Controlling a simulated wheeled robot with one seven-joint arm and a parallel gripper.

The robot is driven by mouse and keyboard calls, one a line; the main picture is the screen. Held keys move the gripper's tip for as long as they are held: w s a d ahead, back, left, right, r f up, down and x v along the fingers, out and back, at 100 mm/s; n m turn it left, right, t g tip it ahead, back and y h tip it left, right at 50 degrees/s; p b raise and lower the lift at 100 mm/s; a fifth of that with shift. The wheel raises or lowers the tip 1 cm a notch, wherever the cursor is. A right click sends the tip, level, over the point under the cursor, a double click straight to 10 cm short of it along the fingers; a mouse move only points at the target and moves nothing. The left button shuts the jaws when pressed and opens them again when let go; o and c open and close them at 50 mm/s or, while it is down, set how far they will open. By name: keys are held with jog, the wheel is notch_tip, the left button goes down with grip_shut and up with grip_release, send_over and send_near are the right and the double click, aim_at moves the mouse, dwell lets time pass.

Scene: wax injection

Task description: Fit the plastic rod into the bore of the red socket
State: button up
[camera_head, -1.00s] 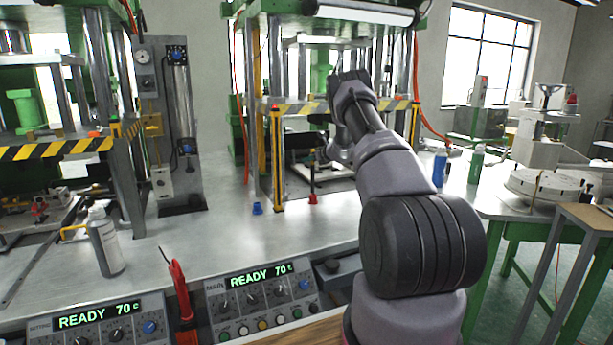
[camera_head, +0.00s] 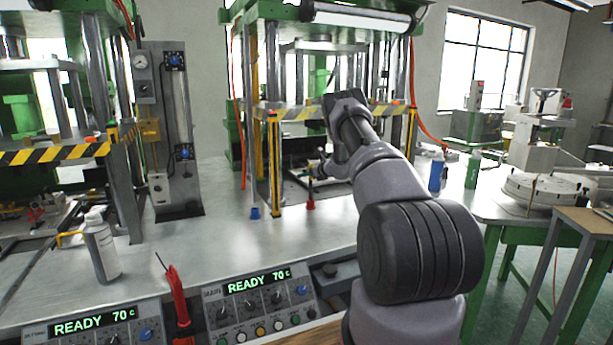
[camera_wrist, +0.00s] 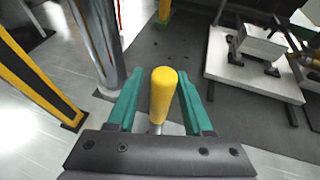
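In the wrist view, a yellow rod-like piece (camera_wrist: 163,94) with a rounded top stands upright between the fingers of my gripper (camera_wrist: 162,78), and a short pale shaft shows under it. The two teal fingers are apart on either side of it, with narrow gaps showing, so the gripper looks open around it. I take this piece for the plastic rod. In the head view, the small red socket (camera_head: 310,204) stands on the bench below my gripper (camera_head: 319,168), with a thin dark upright above it. The red socket is not visible in the wrist view, and its bore is too small to make out.
A small blue socket (camera_head: 255,212) stands left of the red one. A white bottle (camera_head: 101,246) stands on the open bench.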

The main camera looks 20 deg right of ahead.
jog(key=v, duration=1.2)
jog(key=s+a+r+n+g+y, duration=0.2)
jog(key=s+a+r+n, duration=0.5)
jog(key=s+a+r, duration=0.35)
jog(key=s+a+r+n+g+y, duration=0.15)
jog(key=s+a+r+n, duration=0.5)
jog(key=a+r, duration=0.65)
jog(key=s+a+r+n+g+h, duration=0.1)
jog(key=s+a+r+n, duration=0.15)
jog(key=s, duration=0.35)
jog(key=s+a+r+n+g, duration=0.1)
jog(key=s+n, duration=0.2)
jog(key=s, duration=0.3)
jog(key=s+a+r+n+g+h, duration=0.1)
jog(key=s+a+r+n, duration=0.1)
jog(key=s, duration=0.5)
jog(key=s+d+f+n+h, duration=0.1)
jog(key=s+n+h, duration=0.2)
jog(key=s+n, duration=0.4)
jog(key=s+t, duration=0.1)
jog(key=s, duration=0.7)
jog(key=shift+s+d+n, duration=0.2)
jog(key=shift+n, duration=0.1)
